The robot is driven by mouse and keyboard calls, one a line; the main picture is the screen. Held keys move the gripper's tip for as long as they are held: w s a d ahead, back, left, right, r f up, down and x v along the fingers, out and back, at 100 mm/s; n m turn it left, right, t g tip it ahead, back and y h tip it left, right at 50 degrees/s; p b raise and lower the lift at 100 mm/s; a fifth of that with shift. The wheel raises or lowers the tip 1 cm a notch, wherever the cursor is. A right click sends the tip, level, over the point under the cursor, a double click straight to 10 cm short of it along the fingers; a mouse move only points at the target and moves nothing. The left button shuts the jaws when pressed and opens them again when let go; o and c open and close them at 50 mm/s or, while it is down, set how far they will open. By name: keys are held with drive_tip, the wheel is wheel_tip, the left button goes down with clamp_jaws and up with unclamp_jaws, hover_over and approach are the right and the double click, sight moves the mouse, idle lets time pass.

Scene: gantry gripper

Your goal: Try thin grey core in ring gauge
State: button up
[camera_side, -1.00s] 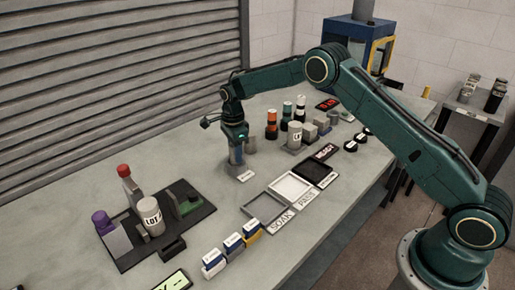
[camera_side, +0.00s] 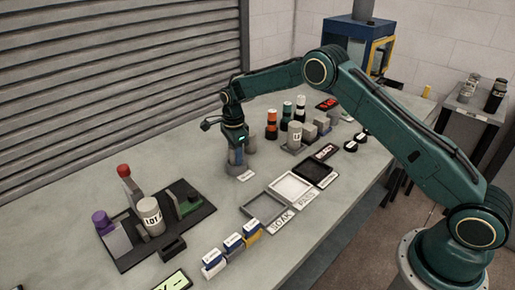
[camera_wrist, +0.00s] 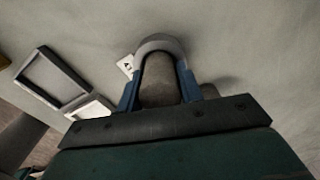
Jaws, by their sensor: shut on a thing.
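My gripper (camera_side: 236,157) points straight down close above the table, behind the small white label (camera_side: 245,176). In the wrist view my gripper (camera_wrist: 158,92) has its blue fingers shut on both sides of the grey core (camera_wrist: 158,75). The light grey ring gauge (camera_wrist: 160,42) curves around the core's far end, and the core is in line with it. How deep the core sits in the ring is hidden. In the side view the fingers mostly hide the core and ring.
A grey cylinder (camera_side: 251,143) stands just behind my gripper. Trays (camera_side: 263,208) lie in front to the right. A dark fixture plate (camera_side: 130,256) with a LOT cylinder is at left. Table between is clear.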

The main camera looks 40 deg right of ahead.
drive_tip(key=shift+f, duration=0.3)
idle(0.5)
drive_tip(key=o, duration=1.2)
drive_tip(key=shift+f, duration=0.1)
wheel_tip(320, 180, up, 13)
drive_tip(key=shift+f, duration=0.2)
drive_tip(key=shift+r, duration=0.7)
drive_tip(key=shift+r, duration=0.1)
